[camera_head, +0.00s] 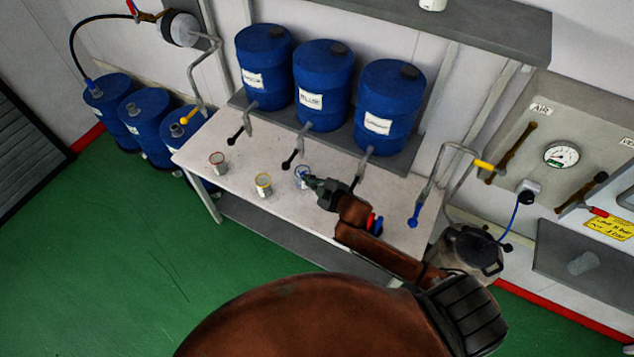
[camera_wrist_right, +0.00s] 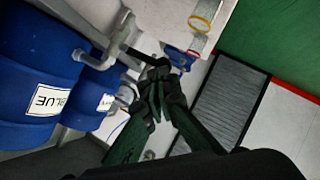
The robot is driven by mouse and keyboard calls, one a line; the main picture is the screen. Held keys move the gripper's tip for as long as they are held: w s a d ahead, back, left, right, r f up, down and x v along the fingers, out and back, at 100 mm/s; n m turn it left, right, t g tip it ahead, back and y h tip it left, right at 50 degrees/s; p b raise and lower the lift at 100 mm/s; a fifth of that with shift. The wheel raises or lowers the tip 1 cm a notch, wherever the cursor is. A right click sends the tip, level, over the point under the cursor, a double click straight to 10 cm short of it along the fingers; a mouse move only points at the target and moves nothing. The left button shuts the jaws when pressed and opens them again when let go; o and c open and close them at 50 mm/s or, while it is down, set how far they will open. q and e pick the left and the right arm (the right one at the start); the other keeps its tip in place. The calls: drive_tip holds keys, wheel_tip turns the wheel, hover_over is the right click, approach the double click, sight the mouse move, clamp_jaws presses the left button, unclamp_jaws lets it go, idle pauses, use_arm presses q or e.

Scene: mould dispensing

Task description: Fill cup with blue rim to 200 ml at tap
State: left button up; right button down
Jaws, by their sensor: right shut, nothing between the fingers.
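The cup with the blue rim (camera_head: 301,176) stands on the white table (camera_head: 385,187), just left of my right gripper's tips. My right gripper (camera_head: 312,183) is shut and empty, and its fingers partly cover the cup. A tap with a black handle (camera_head: 288,160) hangs near the cup, below the middle blue drum (camera_head: 322,78). My left gripper is not in view.
A yellow-rimmed cup (camera_head: 264,187) and a red-rimmed cup (camera_head: 217,164) stand to the left on the table. Blue drums on a shelf (camera_head: 242,101) stand behind.

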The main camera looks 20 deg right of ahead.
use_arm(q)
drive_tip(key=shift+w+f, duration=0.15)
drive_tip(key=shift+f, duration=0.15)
use_arm(e)
drive_tip(key=v, duration=0.4)
drive_tip(key=shift+d+r, duration=0.1)
drive_tip(key=shift+r, duration=0.2)
idle(0.3)
